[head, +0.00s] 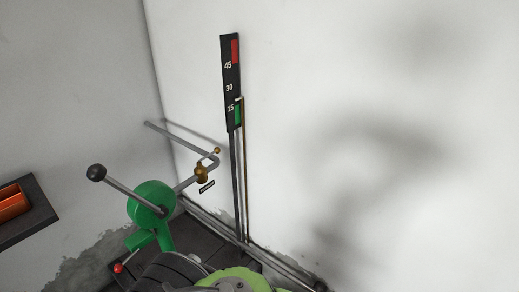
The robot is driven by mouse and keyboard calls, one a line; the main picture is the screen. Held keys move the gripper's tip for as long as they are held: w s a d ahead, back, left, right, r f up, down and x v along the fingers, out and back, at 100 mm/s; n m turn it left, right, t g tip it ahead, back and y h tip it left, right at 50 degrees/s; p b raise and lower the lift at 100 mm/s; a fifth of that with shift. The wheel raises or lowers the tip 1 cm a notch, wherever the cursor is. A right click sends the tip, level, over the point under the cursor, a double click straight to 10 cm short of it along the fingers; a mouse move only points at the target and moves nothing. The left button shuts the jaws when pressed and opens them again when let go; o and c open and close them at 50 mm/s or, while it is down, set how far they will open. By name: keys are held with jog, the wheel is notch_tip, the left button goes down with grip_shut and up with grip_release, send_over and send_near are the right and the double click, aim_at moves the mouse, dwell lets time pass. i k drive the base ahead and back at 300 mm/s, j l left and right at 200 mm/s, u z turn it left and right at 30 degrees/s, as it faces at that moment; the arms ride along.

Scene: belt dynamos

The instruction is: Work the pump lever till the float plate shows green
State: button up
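The pump lever (125,190) is a grey bar with a black ball knob. It rises up and left from a round green housing (152,204) on a green stand. A tall black gauge plate (230,88) stands against the wall, marked 15, 30 and 45. It has a red patch (235,51) at the top and a green patch (238,114) at the bottom. A thin brass rod (246,170) runs up beside it, its bent tip just above the green patch.
A grey pipe (185,140) with a brass valve (201,173) and a small tag passes behind the housing. A small red knob (118,268) sits low by the stand. A dark shelf (38,222) holding an orange bin (13,204) is at left. Walls close off the corner.

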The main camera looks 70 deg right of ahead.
aim_at(96, 173)
jog(key=z, duration=1.55)
jog(key=j+u, duration=0.1)
jog(key=u, duration=0.4)
jog(key=j+u, duration=0.2)
jog(key=u, duration=0.3)
jog(key=j+u, duration=0.15)
jog(key=u, duration=0.35)
jog(key=j+u, duration=0.15)
jog(key=u, duration=0.35)
